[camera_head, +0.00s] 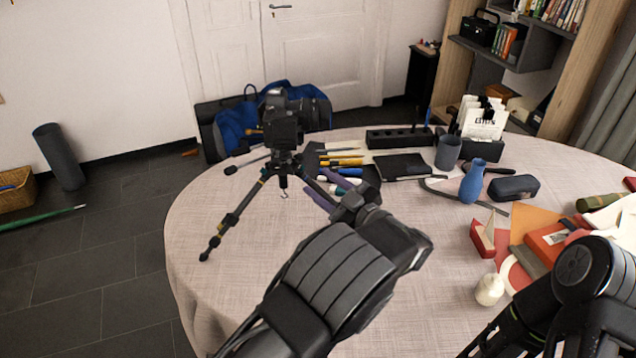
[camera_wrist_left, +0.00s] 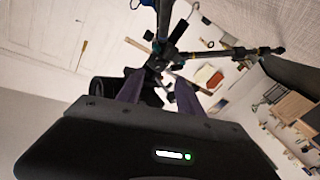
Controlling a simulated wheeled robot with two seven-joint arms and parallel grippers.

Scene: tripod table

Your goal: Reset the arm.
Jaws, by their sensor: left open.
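My left arm comes in from the bottom middle in the head view. Its gripper (camera_head: 318,187) has purple-grey fingers that are apart, next to the black tripod (camera_head: 283,168) at its right-hand leg. The tripod stands upright on the table and bears a black camera (camera_head: 284,115). In the left wrist view the open fingers (camera_wrist_left: 158,88) point at the tripod's hub and legs (camera_wrist_left: 160,55); I cannot tell whether they touch it. Nothing is clearly held. My right arm (camera_head: 590,285) fills the lower right corner of the head view; its fingers do not show.
The round table (camera_head: 215,285) is clear at the front left. Pens (camera_head: 340,162), a black notebook (camera_head: 402,166), a grey cup (camera_head: 448,152), a blue vase (camera_head: 472,182) and a case (camera_head: 514,188) stand behind and right. A white candle-like object (camera_head: 489,289) is near my right arm.

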